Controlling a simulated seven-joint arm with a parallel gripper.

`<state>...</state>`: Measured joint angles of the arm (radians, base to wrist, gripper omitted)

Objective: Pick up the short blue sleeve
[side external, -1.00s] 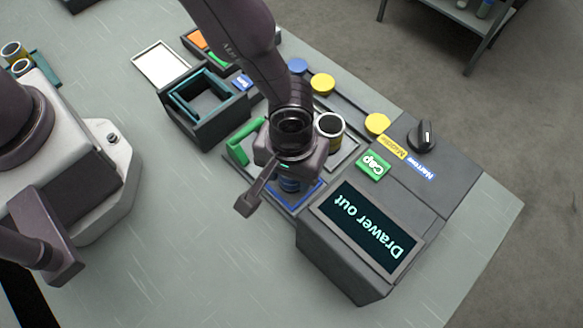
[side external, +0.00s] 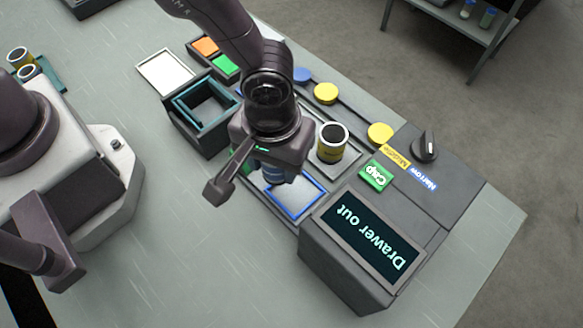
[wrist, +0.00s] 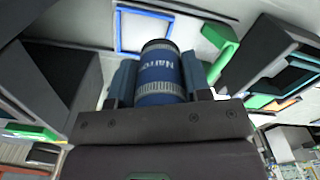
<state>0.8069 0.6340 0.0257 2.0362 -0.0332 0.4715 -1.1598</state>
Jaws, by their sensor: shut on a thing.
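The short blue sleeve (wrist: 161,72) is a ribbed-edged blue cylinder with white lettering that reads "Narro", the rest cut off. It sits between the two fingers of my gripper (wrist: 160,82) in the wrist view. In the side view my gripper (side external: 278,168) hangs over the machine's pad area, and part of the blue sleeve (side external: 272,173) shows beneath it, mostly hidden by the gripper body. The blue-framed pad (side external: 301,194) just beside and below it is bare. My gripper is shut on the sleeve, which appears held above the pad.
A teal-rimmed square bin (side external: 193,122) is to the left.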

